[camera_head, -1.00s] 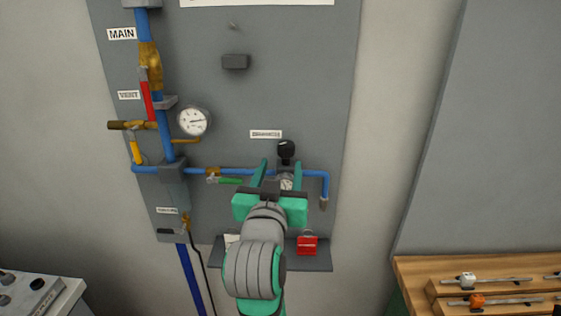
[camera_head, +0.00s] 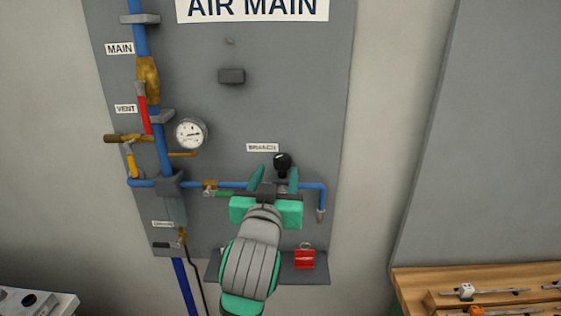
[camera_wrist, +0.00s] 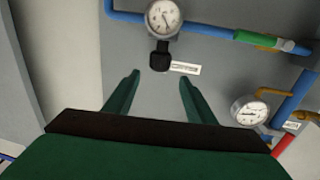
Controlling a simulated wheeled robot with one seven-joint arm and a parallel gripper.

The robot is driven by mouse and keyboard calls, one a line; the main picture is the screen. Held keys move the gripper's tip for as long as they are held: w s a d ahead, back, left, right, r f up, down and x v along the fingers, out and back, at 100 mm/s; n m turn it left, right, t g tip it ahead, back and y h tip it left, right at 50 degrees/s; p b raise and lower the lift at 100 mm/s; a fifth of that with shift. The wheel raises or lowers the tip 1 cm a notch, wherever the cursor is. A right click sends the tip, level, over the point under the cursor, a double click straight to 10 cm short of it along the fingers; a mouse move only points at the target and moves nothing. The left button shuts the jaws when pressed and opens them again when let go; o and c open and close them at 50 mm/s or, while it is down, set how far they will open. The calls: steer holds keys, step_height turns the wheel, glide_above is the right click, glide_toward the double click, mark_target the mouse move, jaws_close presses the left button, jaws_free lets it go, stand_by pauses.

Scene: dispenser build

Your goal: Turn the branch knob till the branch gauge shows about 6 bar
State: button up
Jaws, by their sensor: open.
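The black branch knob (camera_head: 282,160) sits on the blue branch pipe, below the small BRANCH label (camera_head: 262,147). In the wrist view, which is turned over, the knob (camera_wrist: 160,58) is just beyond the fingertips, roughly centred between them, with the round white branch gauge (camera_wrist: 163,17) above it. The gauge has a dark needle, but its numbers are too small to read. In the head view my gripper mostly hides the gauge. My gripper (camera_head: 276,169) is open and empty, with its green fingers spread; the wrist view shows the fingers (camera_wrist: 159,77) apart from the knob.
A green valve handle (camera_head: 223,194) lies along the branch pipe left of my gripper. A red padlock-like item (camera_head: 304,258) is on the shelf below. A wooden rack (camera_head: 410,290) stands at lower right.

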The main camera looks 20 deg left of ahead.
mark_target(280, 160)
steer(key=w, duration=0.5)
steer(key=w+a, duration=0.1)
steer(key=w, duration=0.1)
steer(key=shift+w, duration=0.2)
steer(key=c, duration=1.1)
steer(key=shift+o, duration=0.2)
steer(key=shift+a+m+h, duration=0.15)
steer(key=shift+m+h, duration=0.15)
steer(key=shift+h, duration=0.2)
